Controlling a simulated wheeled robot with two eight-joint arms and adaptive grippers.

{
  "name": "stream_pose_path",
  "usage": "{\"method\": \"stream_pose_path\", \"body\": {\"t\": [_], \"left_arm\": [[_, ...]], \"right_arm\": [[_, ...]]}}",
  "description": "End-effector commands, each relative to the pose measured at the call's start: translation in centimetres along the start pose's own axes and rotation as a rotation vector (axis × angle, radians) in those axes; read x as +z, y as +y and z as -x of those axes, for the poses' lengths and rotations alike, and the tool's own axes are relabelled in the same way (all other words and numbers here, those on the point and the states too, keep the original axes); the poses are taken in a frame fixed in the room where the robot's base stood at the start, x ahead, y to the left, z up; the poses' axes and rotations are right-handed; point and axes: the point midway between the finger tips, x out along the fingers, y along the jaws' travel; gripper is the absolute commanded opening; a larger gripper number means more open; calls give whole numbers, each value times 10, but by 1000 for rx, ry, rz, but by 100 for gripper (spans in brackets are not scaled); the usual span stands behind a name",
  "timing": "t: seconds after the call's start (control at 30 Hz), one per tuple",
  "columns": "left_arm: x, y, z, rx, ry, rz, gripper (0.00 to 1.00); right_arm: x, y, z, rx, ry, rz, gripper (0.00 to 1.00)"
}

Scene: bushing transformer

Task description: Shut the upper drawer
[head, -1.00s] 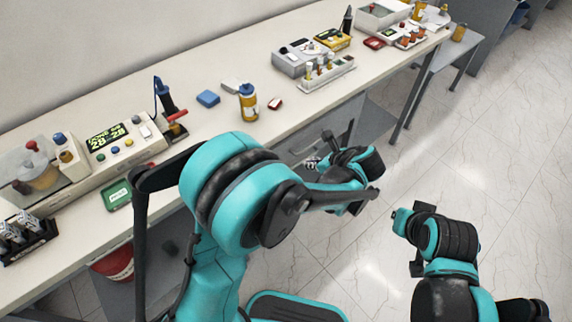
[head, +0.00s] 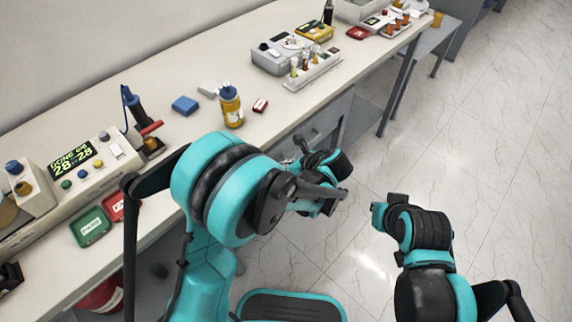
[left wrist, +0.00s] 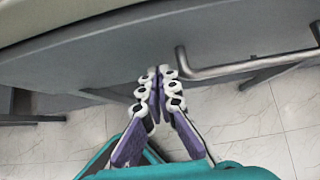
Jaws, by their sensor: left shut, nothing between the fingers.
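The grey drawer front (left wrist: 100,62) fills the upper part of the left wrist view, with a bent metal bar handle (left wrist: 245,68) at right. My left gripper (left wrist: 160,72) is shut and empty. Its fingertips point at the front, just left of the handle's left end; I cannot tell if they touch it. In the head view, the left gripper (head: 301,145) is beside the grey drawer area (head: 322,126) under the bench, partly hidden by my arm. How far the drawer stands out cannot be told. My right gripper (head: 385,207) is over open floor, its fingers unclear.
The white bench (head: 190,135) runs diagonally above the drawer. An amber bottle (head: 231,106), a blue block (head: 185,105) and a grey device with vials (head: 285,56) stand on it. A bench leg (head: 398,85) is further right. The tiled floor (head: 480,170) at right is clear.

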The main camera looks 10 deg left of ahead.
Motion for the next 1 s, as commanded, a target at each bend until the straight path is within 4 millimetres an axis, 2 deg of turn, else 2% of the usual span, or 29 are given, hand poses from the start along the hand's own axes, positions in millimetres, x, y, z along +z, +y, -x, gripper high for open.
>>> {"method": "stream_pose_path", "body": {"t": [0.43, 0.73, 1.0], "left_arm": [[2, 2, -1, -2, 0, -1, 0], [32, 2, -32, 0, 1, 1, 0], [38, 1, -36, -2, -3, -1, 0]], "right_arm": [[0, 0, 0, 0, 0, 0, 0], [0, 0, 0, 0, 0, 0, 0], [0, 0, 0, 0, 0, 0, 0]]}}
